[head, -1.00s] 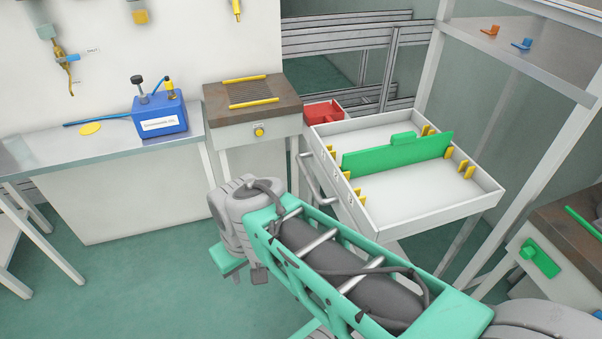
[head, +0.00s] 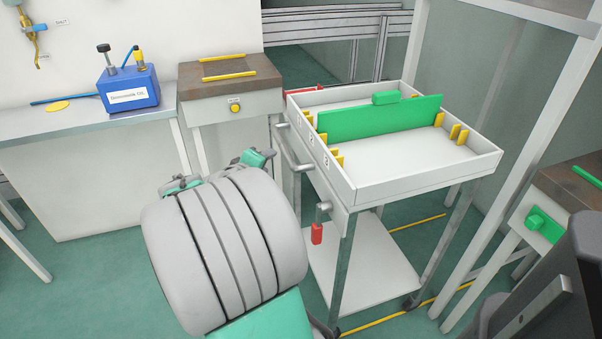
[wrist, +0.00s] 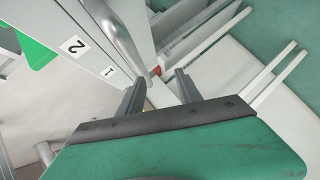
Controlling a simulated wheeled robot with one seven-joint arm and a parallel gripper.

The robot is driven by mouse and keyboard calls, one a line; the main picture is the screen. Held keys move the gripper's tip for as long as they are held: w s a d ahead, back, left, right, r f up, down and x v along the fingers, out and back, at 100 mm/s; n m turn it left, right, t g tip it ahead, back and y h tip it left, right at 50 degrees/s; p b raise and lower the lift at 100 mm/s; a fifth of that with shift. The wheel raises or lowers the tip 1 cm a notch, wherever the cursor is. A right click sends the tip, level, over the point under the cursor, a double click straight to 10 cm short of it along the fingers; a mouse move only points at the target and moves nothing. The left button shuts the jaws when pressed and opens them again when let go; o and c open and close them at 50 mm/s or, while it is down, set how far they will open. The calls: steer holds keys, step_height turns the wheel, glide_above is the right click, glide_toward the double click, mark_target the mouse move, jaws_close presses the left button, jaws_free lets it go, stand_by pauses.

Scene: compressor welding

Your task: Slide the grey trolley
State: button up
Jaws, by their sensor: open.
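The grey trolley (head: 400,188) stands right of centre in the head view. It has a shallow top tray with a green divider (head: 370,118), yellow slots and a lower shelf (head: 365,260). A curved metal handle (head: 293,155) is on its left side. In the wrist view the trolley's numbered side (wrist: 90,58) and the handle (wrist: 118,35) are close ahead. My gripper (wrist: 160,90) is open, with its two fingers apart just below the handle's end in that picture. I cannot tell whether they touch it. In the head view my arm hides the fingers.
A cabinet with a brown top (head: 230,76) stands left of the trolley. A blue box (head: 130,88) sits on the bench (head: 65,123). A red bin (head: 305,88) is behind the trolley. A frame post (head: 505,165) rises at its right. Yellow lines (head: 418,222) mark the floor.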

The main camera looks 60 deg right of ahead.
mark_target(301, 144)
steer(key=s+d+h, duration=0.1)
steer(key=d, duration=0.1)
steer(key=s+d+g+h+b, duration=0.1)
steer(key=s+d, duration=0.1)
steer(key=s+d+r+g+h, duration=0.1)
steer(key=s+d, duration=0.1)
steer(key=shift+s+d+n, duration=0.1)
steer(key=shift+d+n, duration=0.05)
steer(key=shift+n, duration=0.25)
steer(key=d, duration=0.2)
steer(key=d+b, duration=0.1)
steer(key=d, duration=0.1)
steer(key=d+f, duration=0.1)
steer(key=d, duration=0.2)
steer(key=shift+d+b, duration=0.1)
steer(key=shift+b, duration=0.2)
steer(key=shift+r, duration=0.1)
steer(key=shift+c, duration=0.2)
steer(key=shift+w, duration=0.2)
jaws_close()
